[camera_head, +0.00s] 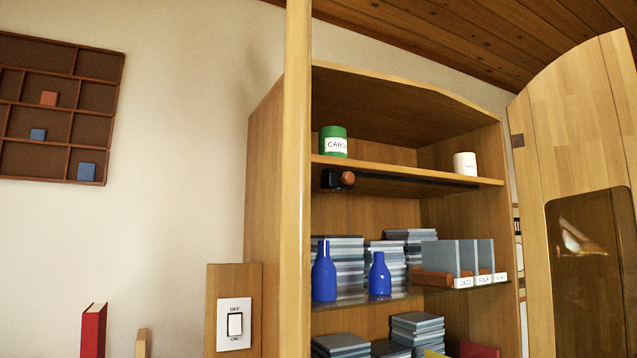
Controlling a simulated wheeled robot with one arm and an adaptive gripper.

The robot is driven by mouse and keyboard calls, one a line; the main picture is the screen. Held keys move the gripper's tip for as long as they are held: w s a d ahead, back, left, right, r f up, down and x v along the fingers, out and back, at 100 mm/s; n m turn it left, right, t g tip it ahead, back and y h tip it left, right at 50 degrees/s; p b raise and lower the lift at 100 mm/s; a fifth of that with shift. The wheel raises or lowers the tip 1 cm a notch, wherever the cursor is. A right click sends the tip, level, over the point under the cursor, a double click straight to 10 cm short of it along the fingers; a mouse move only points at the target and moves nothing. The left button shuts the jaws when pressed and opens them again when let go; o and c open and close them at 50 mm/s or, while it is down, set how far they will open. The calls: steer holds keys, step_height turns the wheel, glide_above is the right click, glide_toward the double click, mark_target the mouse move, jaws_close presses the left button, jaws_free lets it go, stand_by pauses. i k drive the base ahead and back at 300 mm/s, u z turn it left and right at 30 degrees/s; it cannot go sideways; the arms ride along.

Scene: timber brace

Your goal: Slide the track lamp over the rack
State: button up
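The track lamp (331,180) is a small black block with a round brown knob (347,178) on its right. It sits at the left end of a dark track (420,178) that runs along the underside of the upper shelf. The rack (441,255), with upright grey dividers and labels that read JAZZ and FOLK, stands on the middle shelf, below and to the right of the lamp. The lamp is not above the rack. My gripper is not in view.
A light wooden post (297,120) stands upright just left of the shelves. Blue bottles (324,275) stand on the middle shelf below the lamp. A green can (333,141) and white cup (465,164) stand on the upper shelf. A cabinet door (575,130) hangs open at right.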

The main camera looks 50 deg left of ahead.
mark_target(332, 181)
steer(key=u, duration=0.9)
steer(key=i, duration=0.85)
steer(key=u, duration=1)
